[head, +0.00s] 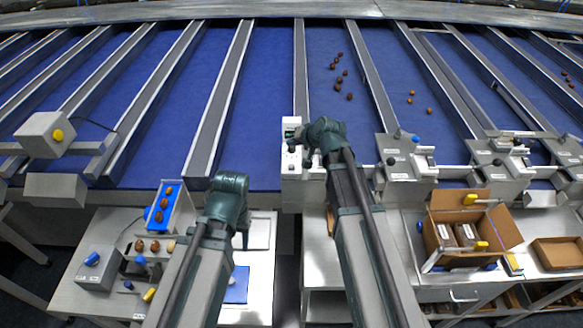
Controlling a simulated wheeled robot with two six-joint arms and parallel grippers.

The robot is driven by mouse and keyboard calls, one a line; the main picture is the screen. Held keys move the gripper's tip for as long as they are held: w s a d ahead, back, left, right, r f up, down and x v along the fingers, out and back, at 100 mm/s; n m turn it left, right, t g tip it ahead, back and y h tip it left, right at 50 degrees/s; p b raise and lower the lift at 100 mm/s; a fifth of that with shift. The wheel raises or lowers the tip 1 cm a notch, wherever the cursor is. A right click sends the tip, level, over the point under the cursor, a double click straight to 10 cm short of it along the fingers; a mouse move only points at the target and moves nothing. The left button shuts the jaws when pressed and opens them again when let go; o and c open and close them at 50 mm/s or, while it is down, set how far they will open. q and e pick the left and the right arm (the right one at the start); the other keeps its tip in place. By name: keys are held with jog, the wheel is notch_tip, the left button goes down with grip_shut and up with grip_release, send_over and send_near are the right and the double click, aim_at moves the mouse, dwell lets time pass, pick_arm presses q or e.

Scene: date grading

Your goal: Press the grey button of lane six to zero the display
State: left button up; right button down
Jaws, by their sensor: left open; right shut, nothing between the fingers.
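A white control box (291,160) with a small display (292,121) at its top and dark controls below stands at the near end of a lane divider, centre of the head view. My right gripper (308,160) is shut and empty, right at the box's right side. Whether it touches the box cannot be told. The grey button is not clearly distinguishable; my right gripper and wrist cover part of the box. My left gripper (245,238) is open and empty, low over the left table, well apart from the box.
Blue lanes with grey dividers run away behind the box; dates (340,72) lie on some. A blue tray (163,209) of dates is on the left table. A cardboard box (468,226) stands at right, near other grey lane units (403,160).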

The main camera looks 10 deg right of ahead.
notch_tip(320, 180, down, 8)
jog(key=b, duration=0.7)
dwell(1.7)
jog(key=shift+f+b, duration=0.3)
jog(key=shift+b, duration=0.15)
jog(key=shift+f+b, duration=0.5)
dwell(0.4)
jog(key=shift+r, duration=0.15)
jog(key=shift+r+p, duration=0.8)
jog(key=shift+p, duration=0.1)
notch_tip(320, 180, up, 5)
jog(key=p, duration=0.5)
